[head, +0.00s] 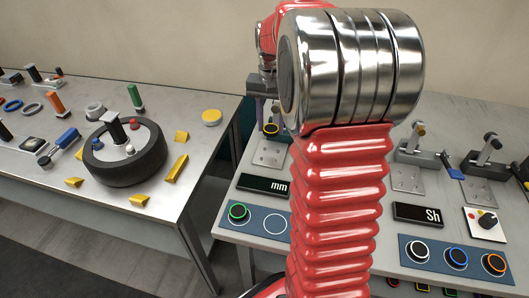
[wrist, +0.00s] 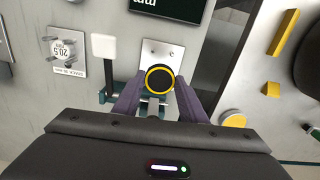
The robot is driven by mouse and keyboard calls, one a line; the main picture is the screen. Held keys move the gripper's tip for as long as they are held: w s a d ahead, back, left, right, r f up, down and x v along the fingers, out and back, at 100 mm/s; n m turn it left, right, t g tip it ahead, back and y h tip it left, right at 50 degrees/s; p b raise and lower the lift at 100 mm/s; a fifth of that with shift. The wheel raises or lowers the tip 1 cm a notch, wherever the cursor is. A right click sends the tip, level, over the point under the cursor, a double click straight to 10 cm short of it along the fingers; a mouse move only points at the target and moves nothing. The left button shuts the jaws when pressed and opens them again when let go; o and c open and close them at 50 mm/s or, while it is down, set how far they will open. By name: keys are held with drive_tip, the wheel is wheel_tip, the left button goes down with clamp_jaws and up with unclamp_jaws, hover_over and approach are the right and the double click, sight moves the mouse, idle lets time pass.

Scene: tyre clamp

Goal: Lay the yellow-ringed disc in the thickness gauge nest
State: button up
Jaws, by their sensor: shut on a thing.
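The yellow-ringed dark disc (wrist: 159,80) is between the purple fingers of my gripper (wrist: 158,96), which is shut on it. In the head view the disc (head: 271,129) shows partly beside my red arm, with one finger in sight above it. The thickness gauge with its "mm" display (head: 264,185) is below it in that view; its steel plate (head: 270,153) lies just in front of the disc. In the wrist view the plate (wrist: 162,52) is partly behind the disc. The nest itself is hidden by disc and fingers; I cannot tell whether the disc touches it.
A blue tray (head: 257,232) holds a green-ringed disc (head: 238,213) beside an empty circle. My arm covers the middle. The "Sh" gauge (head: 418,214) and another blue tray (head: 432,247) stand right. A tyre (head: 125,165) and yellow wedges lie on the left table, across a gap.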

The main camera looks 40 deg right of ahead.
drive_tip(key=shift+a+f, duration=0.1)
hover_over(270, 156)
drive_tip(key=shift+w+f, duration=0.1)
drive_tip(key=shift+f, duration=2.9)
drive_tip(key=shift+f, duration=0.1)
drive_tip(key=shift+f, duration=1.8)
drive_tip(key=o, duration=1)
drive_tip(key=shift+o, duration=0.2)
drive_tip(key=shift+r, duration=0.1)
